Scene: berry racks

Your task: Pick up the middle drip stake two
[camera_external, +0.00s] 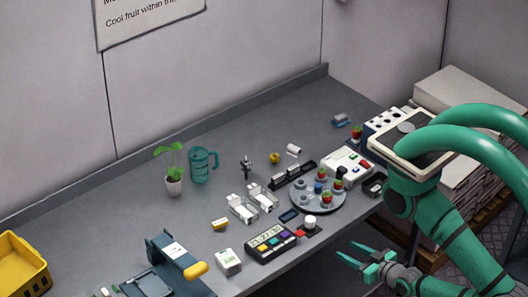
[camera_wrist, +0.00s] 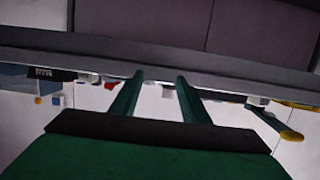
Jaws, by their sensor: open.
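My gripper (camera_external: 348,251) is open and empty. It hangs in front of the table's front edge, pointing left, apart from everything on the table. In the wrist view its two green fingers (camera_wrist: 158,76) are spread with nothing between them. I cannot make out the drip stakes for certain. Some small upright pieces with green and white (camera_external: 104,292) stand at the bottom left edge of the external view, partly cut off and too small to identify. A dark slotted rack (camera_external: 292,174) stands near the table's middle.
The grey table (camera_external: 110,225) holds a round tray (camera_external: 312,208) with berries, a timer box (camera_external: 272,243) with coloured buttons, white clips (camera_external: 242,208), a green mug (camera_external: 203,166), a potted plant (camera_external: 174,186) and a yellow crate (camera_external: 22,264). The back left is clear.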

